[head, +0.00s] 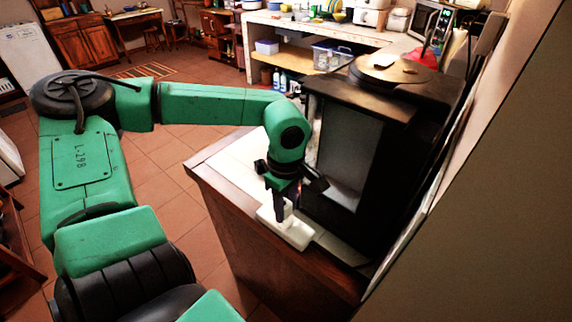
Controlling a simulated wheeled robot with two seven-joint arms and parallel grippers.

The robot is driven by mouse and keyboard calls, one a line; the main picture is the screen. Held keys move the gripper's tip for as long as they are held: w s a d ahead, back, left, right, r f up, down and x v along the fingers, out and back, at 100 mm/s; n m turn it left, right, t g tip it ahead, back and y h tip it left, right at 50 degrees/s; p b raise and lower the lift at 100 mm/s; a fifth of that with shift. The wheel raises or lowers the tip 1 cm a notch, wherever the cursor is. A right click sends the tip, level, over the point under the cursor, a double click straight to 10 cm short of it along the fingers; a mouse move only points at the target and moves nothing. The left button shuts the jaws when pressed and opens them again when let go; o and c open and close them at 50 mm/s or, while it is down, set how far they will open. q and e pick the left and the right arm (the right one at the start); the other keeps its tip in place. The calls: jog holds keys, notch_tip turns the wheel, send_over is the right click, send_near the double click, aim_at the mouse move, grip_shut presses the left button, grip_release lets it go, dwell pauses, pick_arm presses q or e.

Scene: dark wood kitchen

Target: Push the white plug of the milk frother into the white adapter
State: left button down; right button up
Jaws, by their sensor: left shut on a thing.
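My left gripper (284,203) points down at the near end of the counter and is shut on what seems to be the white plug. The plug is mostly hidden by the dark fingers and cannot be told apart from the white below. A white block, the adapter (292,234), lies on the counter right under the fingertips. Whether the plug sits in it or just above it I cannot tell. The milk frother cannot be made out. My right gripper is not in view.
A black oven-like appliance (385,150) stands close to the right of the gripper, with a round disc (383,68) on top. The wooden counter edge (235,212) runs along the left. A pale wall (500,180) closes the right side. Tiled floor lies beyond.

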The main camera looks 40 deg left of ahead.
pick_arm(q)
jog(key=shift+f, duration=0.75)
jog(key=shift+b, duration=0.35)
jog(key=shift+d+b, duration=0.1)
jog(key=shift+b, duration=0.2)
dwell(0.4)
jog(key=shift+b, duration=0.3)
dwell(0.6)
jog(key=shift+b, duration=0.35)
